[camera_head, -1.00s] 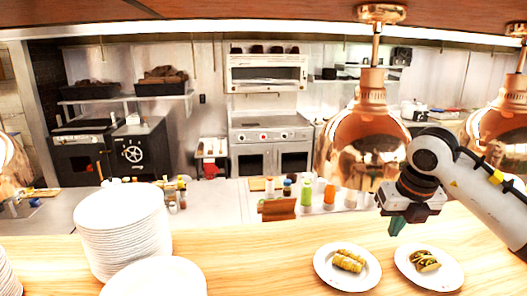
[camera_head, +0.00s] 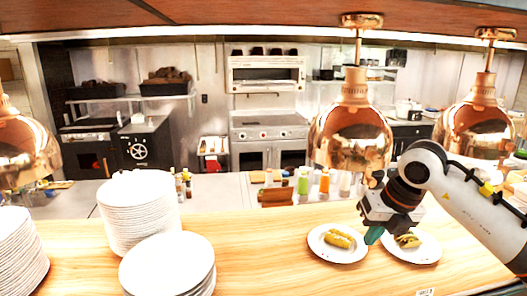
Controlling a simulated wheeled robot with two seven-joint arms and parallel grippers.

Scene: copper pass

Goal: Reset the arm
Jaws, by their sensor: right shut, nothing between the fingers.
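My right arm comes in from the right, and its right gripper (camera_head: 376,234) hangs over the wooden counter (camera_head: 262,262) with its fingers pointing down. It is shut and holds nothing. The fingertips appear between two white plates, and I cannot tell how high above them. The left plate (camera_head: 322,251) holds yellow rolled food (camera_head: 338,239). The right plate (camera_head: 424,252) holds a folded taco-like item (camera_head: 408,240), partly hidden behind the gripper. My left gripper is not in view.
Stacks of white plates stand on the counter's left (camera_head: 138,215), with another stack (camera_head: 168,268) in front and one at the left edge (camera_head: 14,255). Copper heat lamps (camera_head: 350,135) hang near the arm, another (camera_head: 476,132) behind it. The counter's middle is clear.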

